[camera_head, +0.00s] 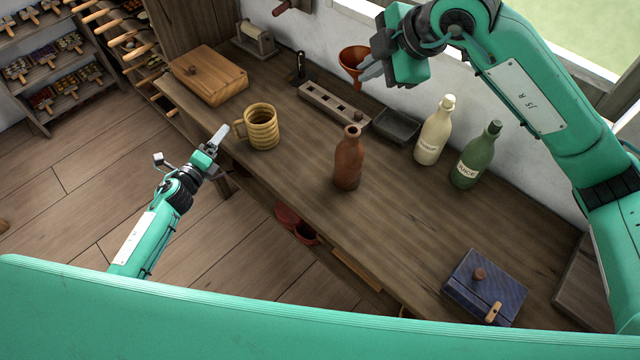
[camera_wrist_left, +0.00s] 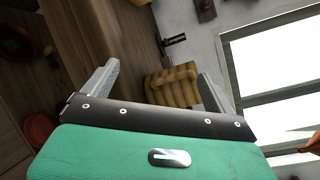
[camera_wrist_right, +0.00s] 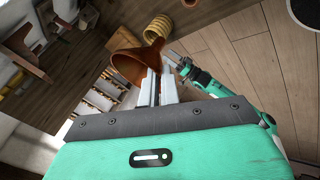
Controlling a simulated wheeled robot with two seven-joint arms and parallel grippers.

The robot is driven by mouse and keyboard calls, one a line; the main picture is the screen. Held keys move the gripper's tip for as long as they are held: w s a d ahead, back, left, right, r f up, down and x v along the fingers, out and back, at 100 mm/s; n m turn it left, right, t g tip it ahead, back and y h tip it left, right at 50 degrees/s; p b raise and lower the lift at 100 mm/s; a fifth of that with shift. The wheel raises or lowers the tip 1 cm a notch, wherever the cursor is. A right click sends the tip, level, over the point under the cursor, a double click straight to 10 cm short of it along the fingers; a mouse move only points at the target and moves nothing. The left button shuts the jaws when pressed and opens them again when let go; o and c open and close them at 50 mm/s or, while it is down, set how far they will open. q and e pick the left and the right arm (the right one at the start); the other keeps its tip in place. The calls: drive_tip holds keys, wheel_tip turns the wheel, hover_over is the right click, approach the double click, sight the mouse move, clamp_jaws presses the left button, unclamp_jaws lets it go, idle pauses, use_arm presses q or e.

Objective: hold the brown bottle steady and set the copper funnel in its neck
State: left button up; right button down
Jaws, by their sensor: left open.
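The brown bottle (camera_head: 348,160) stands upright and open-necked near the middle of the bench, with no gripper touching it. The copper funnel (camera_head: 353,62) is up at the back of the bench, spout downward, at the fingertips of my right gripper (camera_head: 372,71). In the right wrist view the funnel (camera_wrist_right: 135,65) sits against the nearly closed fingers (camera_wrist_right: 160,85), which hold it by its side. My left gripper (camera_head: 217,138) is open and empty off the front edge, left of the ribbed mug. In the left wrist view its fingers (camera_wrist_left: 160,82) stand wide apart.
The ribbed mug (camera_head: 262,127) stands left of the bottle. A cream bottle (camera_head: 434,132) and a green bottle (camera_head: 475,156) stand to its right. A slotted wooden block (camera_head: 334,105) and dark tray (camera_head: 396,126) lie behind it. A blue box (camera_head: 484,287) lies front right. The bench between is clear.

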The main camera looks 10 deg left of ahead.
sight(353, 156)
use_arm(q)
drive_tip(key=s+d+m+h, duration=0.1)
drive_tip(key=d+m, duration=0.2)
drive_tip(key=d, duration=0.2)
drive_tip(key=s+d+m+h, duration=0.1)
drive_tip(key=s+d+m, duration=0.1)
drive_tip(key=d, duration=0.3)
drive_tip(key=s+d+m+g+h, duration=0.1)
drive_tip(key=d+m, duration=0.2)
drive_tip(key=d, duration=0.3)
drive_tip(key=shift+s+r+m+h, duration=0.3)
drive_tip(key=shift+r+h, duration=0.1)
drive_tip(key=s+d+m+h, duration=0.1)
drive_tip(key=s+d+m, duration=0.1)
drive_tip(key=d, duration=0.2)
drive_tip(key=s+d+r+m+h, duration=0.1)
drive_tip(key=s+d+m, duration=0.1)
drive_tip(key=d, duration=0.3)
drive_tip(key=s+d+r+m+g+h, duration=0.1)
drive_tip(key=s+d+m, duration=0.2)
drive_tip(key=d, duration=0.2)
drive_tip(key=shift+m, duration=0.3)
drive_tip(key=x, duration=1.2)
drive_tip(key=shift+d+f, duration=0.1)
drive_tip(key=shift+f, duration=0.1)
drive_tip(key=c, duration=1.5)
